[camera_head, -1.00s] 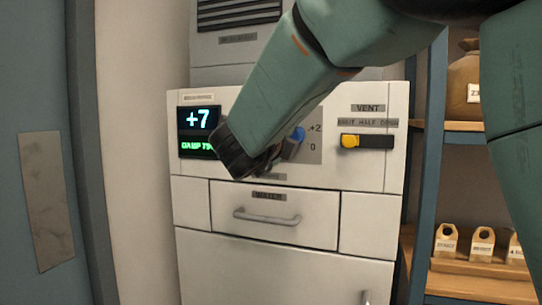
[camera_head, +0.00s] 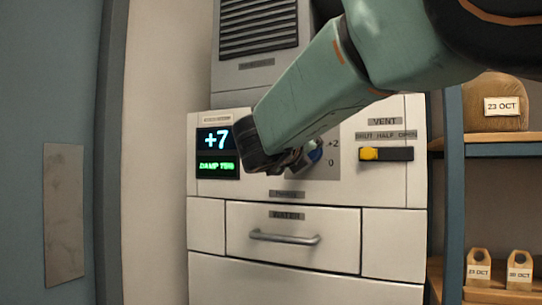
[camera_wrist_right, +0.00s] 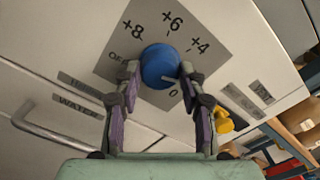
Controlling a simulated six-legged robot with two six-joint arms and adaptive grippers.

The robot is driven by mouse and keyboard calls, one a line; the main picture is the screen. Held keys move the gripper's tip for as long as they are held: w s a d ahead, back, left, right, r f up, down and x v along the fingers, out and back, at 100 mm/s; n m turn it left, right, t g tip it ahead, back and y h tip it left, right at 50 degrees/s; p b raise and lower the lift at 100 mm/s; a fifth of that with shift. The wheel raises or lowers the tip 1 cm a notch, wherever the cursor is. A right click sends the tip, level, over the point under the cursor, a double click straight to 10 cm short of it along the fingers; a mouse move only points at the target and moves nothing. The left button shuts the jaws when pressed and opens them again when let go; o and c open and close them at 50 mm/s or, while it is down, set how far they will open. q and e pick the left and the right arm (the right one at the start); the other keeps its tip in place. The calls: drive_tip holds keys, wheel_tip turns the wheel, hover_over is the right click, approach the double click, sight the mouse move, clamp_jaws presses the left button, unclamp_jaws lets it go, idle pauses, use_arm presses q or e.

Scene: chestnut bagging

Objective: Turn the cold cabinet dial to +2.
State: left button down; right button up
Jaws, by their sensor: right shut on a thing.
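The cold cabinet dial is a blue round knob (camera_head: 315,152) on a grey scale plate (camera_head: 328,166). In the right wrist view the dial (camera_wrist_right: 159,62) sits between the two fingers of my right gripper (camera_wrist_right: 158,75), which is shut on it. The plate shows OFF, +8, +6, +4 and 0 there; the +2 mark is hidden but shows in the head view. A short pale line on the knob's lower right is partly hidden. The display (camera_head: 218,152) reads +7 with green text below. In the head view my right gripper (camera_head: 292,160) is partly hidden. My left gripper is not in view.
A yellow vent slider (camera_head: 372,154) is right of the dial, at the left end of its slot. A drawer handle (camera_head: 285,237) is below. A shelf (camera_head: 487,150) with a sack and small tagged bags stands at the right.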

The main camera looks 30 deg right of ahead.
drive_tip(key=shift+r, duration=0.4)
drive_tip(key=o, duration=0.7)
drive_tip(key=shift+c, duration=0.2)
drive_tip(key=o, duration=0.5)
drive_tip(key=shift+d+f, duration=0.15)
drive_tip(key=shift+f, duration=0.1)
wheel_tip(320, 180, up, 10)
